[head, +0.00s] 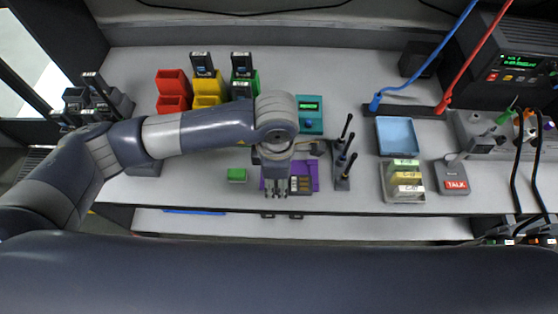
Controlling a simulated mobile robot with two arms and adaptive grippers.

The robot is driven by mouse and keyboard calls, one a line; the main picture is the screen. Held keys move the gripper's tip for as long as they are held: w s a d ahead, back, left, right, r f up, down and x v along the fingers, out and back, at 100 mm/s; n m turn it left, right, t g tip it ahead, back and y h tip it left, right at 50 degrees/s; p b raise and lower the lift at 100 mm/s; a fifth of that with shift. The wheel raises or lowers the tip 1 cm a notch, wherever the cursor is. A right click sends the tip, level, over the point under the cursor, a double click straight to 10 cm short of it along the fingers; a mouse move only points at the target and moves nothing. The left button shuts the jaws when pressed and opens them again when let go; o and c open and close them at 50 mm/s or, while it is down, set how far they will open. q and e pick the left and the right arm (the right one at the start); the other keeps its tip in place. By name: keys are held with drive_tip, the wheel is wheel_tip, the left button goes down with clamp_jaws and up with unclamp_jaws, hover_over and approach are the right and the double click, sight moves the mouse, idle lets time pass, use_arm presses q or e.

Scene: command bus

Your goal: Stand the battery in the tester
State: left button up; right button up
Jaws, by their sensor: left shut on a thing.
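My left gripper (276,190) comes down over the purple mat (312,170), with its fingers close together. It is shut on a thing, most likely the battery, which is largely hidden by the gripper. A small dark block with yellowish marks (300,185) shows on the mat just right of the fingers; I cannot tell if it is touched. A teal device with a lit green display (310,114), seemingly the tester, stands behind the mat, partly beside my wrist. My right gripper is not in view.
Farther right are a blue tray (397,136), a clear box of cards (402,182) and a TALK unit (452,178). Red (173,91) and yellow (208,90) bins stand behind.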

use_arm(q)
drive_tip(key=w, duration=0.3)
drive_tip(key=shift+w+f+p, duration=0.1)
drive_tip(key=shift+w+p, duration=0.2)
drive_tip(key=shift+w+f+p, duration=0.3)
drive_tip(key=shift+w+p, duration=0.2)
drive_tip(key=shift+w, duration=0.2)
wheel_tip(320, 180, down, 2)
drive_tip(key=shift+f+p, duration=0.15)
drive_tip(key=shift+p, duration=0.2)
drive_tip(key=shift+f, duration=0.2)
drive_tip(key=shift+s, duration=0.1)
drive_tip(key=o, duration=1.2)
drive_tip(key=shift+f, duration=0.1)
